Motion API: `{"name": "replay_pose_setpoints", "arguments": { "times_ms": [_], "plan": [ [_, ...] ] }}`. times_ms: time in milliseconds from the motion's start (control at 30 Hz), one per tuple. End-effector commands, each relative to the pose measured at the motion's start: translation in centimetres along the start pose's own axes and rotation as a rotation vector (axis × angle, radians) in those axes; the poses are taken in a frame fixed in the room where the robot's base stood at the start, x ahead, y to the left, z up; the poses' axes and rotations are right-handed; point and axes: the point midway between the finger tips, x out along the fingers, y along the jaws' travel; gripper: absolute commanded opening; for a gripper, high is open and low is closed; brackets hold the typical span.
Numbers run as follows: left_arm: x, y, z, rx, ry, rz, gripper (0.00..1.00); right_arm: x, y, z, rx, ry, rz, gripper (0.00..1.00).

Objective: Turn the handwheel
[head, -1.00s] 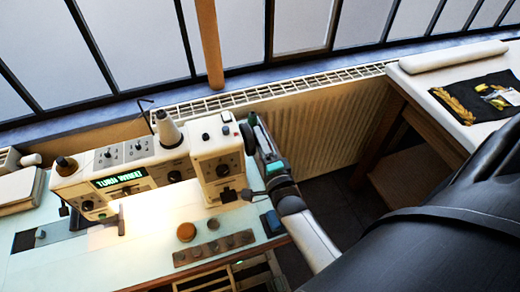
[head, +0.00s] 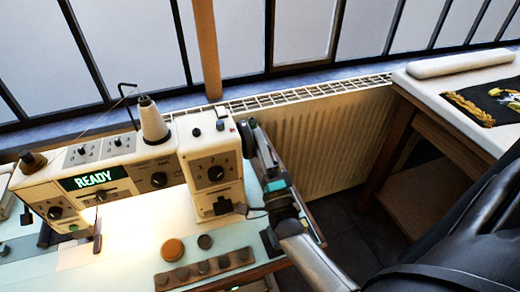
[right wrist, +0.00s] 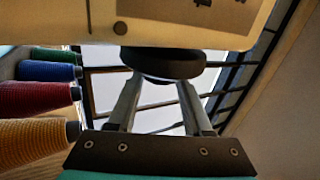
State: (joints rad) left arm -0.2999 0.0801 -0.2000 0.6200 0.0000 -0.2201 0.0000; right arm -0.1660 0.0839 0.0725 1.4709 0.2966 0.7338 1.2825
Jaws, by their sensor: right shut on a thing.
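The cream sewing machine (head: 120,170) stands on the pale table, and its lit green display (head: 93,178) reads READY. The dark handwheel (head: 247,138) is on the right end of the machine, partly hidden by my gripper in the head view. My right gripper (head: 262,150) reaches it from the right side. In the right wrist view the handwheel's dark rim (right wrist: 163,64) sits at the tips of the two fingers of the right gripper (right wrist: 160,82), which is shut on it. My left gripper is not in view.
Several thread spools (right wrist: 38,98) show at the left of the right wrist view. A radiator (head: 320,140) stands behind the machine under the window. A side table (head: 440,85) with a dark embroidered cloth (head: 485,100) is at right. Round knobs lie in front of the machine.

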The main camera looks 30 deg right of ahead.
Motion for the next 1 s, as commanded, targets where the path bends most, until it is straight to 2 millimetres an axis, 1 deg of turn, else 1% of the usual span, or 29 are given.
{"name": "replay_pose_setpoints", "arguments": {
  "times_ms": [33, 500, 533, 767, 800, 1000],
  "plan": [
    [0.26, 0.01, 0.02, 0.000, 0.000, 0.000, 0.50, -0.15, 0.25, 0.39, 0.001, -0.008, 0.001, 0.00],
    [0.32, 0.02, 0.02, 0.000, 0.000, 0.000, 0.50, -0.07, 0.13, 0.42, 0.001, -0.008, -0.007, 0.00],
    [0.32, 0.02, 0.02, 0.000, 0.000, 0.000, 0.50, -0.06, 0.12, 0.43, 0.001, -0.008, -0.007, 0.52],
    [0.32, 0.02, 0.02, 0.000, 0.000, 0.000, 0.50, -0.02, 0.07, 0.23, 0.001, -0.004, -0.009, 0.78],
    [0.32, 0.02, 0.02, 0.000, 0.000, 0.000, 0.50, -0.01, 0.06, 0.21, 0.001, -0.004, -0.010, 0.80],
    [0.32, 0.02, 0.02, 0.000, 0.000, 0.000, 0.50, -0.02, 0.04, 0.12, 0.000, -0.002, -0.011, 0.80]
  ]
}}
